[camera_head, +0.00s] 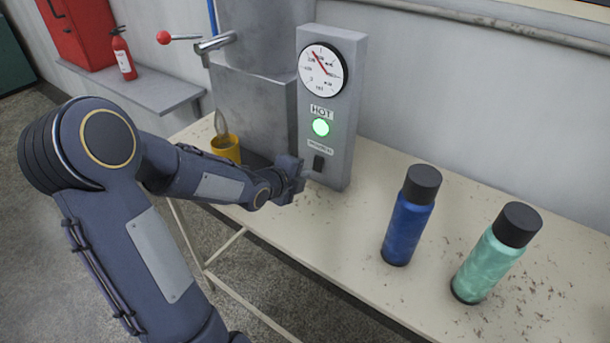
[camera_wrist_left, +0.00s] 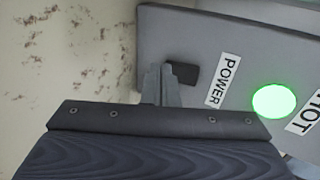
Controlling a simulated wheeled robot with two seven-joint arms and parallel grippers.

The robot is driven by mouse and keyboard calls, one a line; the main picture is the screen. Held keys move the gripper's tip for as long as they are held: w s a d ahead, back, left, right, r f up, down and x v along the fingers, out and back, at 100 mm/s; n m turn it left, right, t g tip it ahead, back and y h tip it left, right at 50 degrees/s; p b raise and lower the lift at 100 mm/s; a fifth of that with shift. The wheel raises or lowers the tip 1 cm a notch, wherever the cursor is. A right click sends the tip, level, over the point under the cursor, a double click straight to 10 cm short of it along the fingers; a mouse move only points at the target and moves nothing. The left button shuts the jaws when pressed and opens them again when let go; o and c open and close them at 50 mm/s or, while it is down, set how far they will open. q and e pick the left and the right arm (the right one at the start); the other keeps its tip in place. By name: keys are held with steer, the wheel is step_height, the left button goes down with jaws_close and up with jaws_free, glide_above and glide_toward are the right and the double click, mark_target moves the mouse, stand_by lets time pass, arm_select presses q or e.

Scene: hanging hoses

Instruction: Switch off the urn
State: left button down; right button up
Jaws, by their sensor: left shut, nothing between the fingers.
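The urn (camera_head: 262,105) is a grey metal body with a grey control panel (camera_head: 340,135) on its right side. The panel has a round dial, a lit green light (camera_head: 321,127) under a HOT label, and a dark power switch (camera_head: 318,162) below a POWER label. My left gripper (camera_head: 306,172) is shut and empty, with its fingertips right at the switch. In the left wrist view the fingers (camera_wrist_left: 161,82) lie beside the dark switch (camera_wrist_left: 183,73); I cannot tell whether they touch it. The green light (camera_wrist_left: 273,101) is lit there too. My right gripper is not in view.
A yellow cup (camera_head: 226,148) stands under the urn's tap (camera_head: 214,43). A blue bottle (camera_head: 408,222) and a green bottle (camera_head: 490,262) stand on the cream table (camera_head: 375,190) to the right. A red fire extinguisher (camera_head: 123,57) is on the shelf at the back left.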

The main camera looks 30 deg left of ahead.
arm_select(q)
steer(key=shift+w+f, duration=0.1)
steer(key=shift+w, duration=0.45)
steer(key=b, duration=0.2)
steer(key=f+t+b, duration=0.1)
steer(key=b, duration=0.1)
steer(key=shift+w+f, duration=0.2)
steer(key=shift+w, duration=0.05)
steer(key=shift+r+p, duration=0.5)
steer(key=shift+r, duration=0.15)
